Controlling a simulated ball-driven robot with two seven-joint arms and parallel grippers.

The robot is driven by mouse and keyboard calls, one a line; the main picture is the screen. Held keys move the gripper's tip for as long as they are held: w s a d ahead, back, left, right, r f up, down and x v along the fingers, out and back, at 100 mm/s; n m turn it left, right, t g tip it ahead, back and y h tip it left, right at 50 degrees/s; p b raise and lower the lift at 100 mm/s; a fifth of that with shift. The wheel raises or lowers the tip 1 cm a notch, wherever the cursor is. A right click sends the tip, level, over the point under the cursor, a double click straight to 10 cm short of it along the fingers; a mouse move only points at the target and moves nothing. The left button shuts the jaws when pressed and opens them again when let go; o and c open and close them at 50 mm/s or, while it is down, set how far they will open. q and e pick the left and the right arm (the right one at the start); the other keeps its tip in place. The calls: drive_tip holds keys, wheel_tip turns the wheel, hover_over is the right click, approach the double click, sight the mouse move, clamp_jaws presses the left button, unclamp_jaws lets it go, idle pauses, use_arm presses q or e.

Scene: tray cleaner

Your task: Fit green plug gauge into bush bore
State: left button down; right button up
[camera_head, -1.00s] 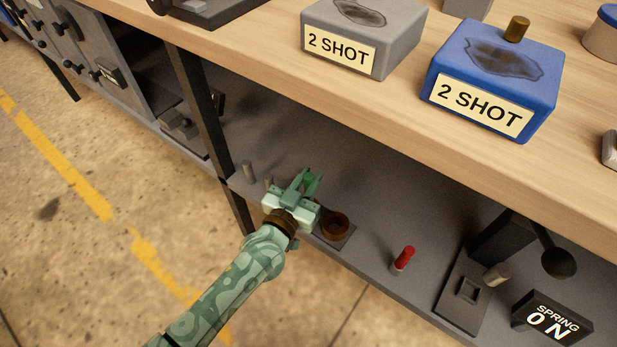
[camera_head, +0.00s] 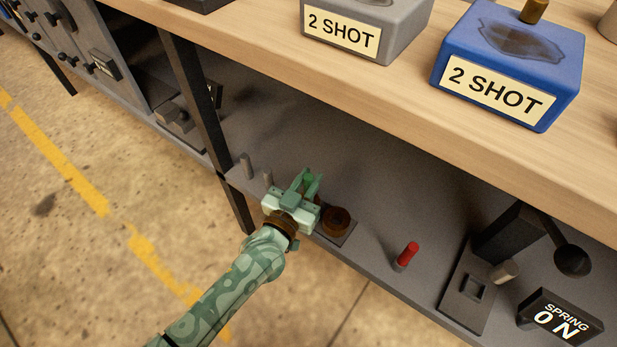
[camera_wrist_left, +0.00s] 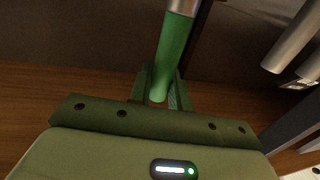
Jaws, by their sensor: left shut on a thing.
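My left gripper (camera_head: 308,184) is over the lower shelf, shut on the green plug gauge (camera_wrist_left: 173,50). In the left wrist view the gauge has a green handle between the fingers and a bare metal end pointing away from the palm. In the head view the green fingers and gauge are hard to tell apart. The bush (camera_head: 347,222) is a brown ring with a dark bore, on a square grey plate (camera_head: 337,239) just right of the gripper. The gauge appears apart from the bore. My right gripper is not in view.
Grey pins (camera_head: 247,165) stand left of the gripper. The wooden worktop (camera_head: 400,105) overhangs the shelf, and a dark leg (camera_head: 192,95) is at left.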

sight(306, 187)
use_arm(q)
drive_tip(key=shift+f+b, duration=0.55)
drive_tip(key=shift+f, duration=0.35)
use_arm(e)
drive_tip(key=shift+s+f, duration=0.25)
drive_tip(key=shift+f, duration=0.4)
use_arm(q)
drive_tip(key=c, duration=1.2)
unclamp_jaws()
drive_tip(key=shift+r, duration=0.1)
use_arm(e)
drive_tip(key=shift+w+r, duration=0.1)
